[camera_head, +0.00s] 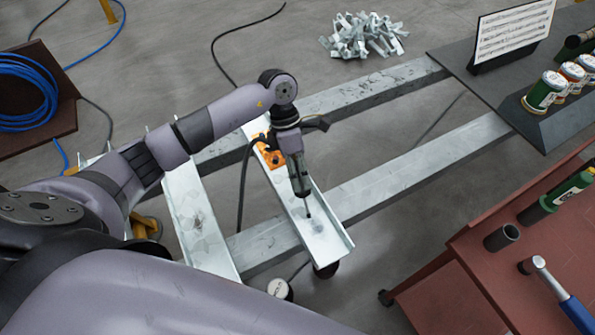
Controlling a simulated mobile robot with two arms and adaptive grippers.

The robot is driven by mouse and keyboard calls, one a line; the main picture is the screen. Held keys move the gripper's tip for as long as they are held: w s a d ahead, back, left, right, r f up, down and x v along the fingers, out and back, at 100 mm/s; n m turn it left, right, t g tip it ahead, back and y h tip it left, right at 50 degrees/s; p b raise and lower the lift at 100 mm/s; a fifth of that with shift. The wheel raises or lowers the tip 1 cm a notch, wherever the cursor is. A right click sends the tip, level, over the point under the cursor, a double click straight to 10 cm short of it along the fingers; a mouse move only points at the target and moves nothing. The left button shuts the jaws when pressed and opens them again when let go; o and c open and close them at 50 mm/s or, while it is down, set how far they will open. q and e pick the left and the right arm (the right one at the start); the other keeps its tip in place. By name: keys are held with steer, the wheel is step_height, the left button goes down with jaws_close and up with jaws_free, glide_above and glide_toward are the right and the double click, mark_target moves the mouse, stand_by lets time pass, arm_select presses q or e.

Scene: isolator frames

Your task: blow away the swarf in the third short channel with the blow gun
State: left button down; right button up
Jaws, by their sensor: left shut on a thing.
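My left gripper (298,170) points down over a short metal channel (328,240) that lies across two long beams. The gripper hides much of the gun. A small dark patch, perhaps swarf, shows by the nozzle tip; I cannot tell clearly. Another short channel (188,205) lies to the left with a grey patch on it. Further channel ends show behind my arm. My right gripper is not in view.
A red-brown cart (460,290) with tools stands right, a dark table (470,75) at the back right.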

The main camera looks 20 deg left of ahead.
mark_target(305, 193)
arm_select(q)
steer(key=shift+s+d+f, duration=0.1)
steer(key=shift+s+d, duration=0.2)
steer(key=shift+s+d, duration=0.15)
steer(key=shift+s+d+p, duration=0.3)
steer(key=shift+s+d, duration=0.1)
steer(key=shift+d, duration=0.2)
stand_by(0.4)
steer(key=shift+s+d, duration=0.1)
steer(key=shift+d, duration=0.1)
steer(key=shift+s+d, duration=0.55)
steer(key=shift+d, duration=0.05)
stand_by(0.3)
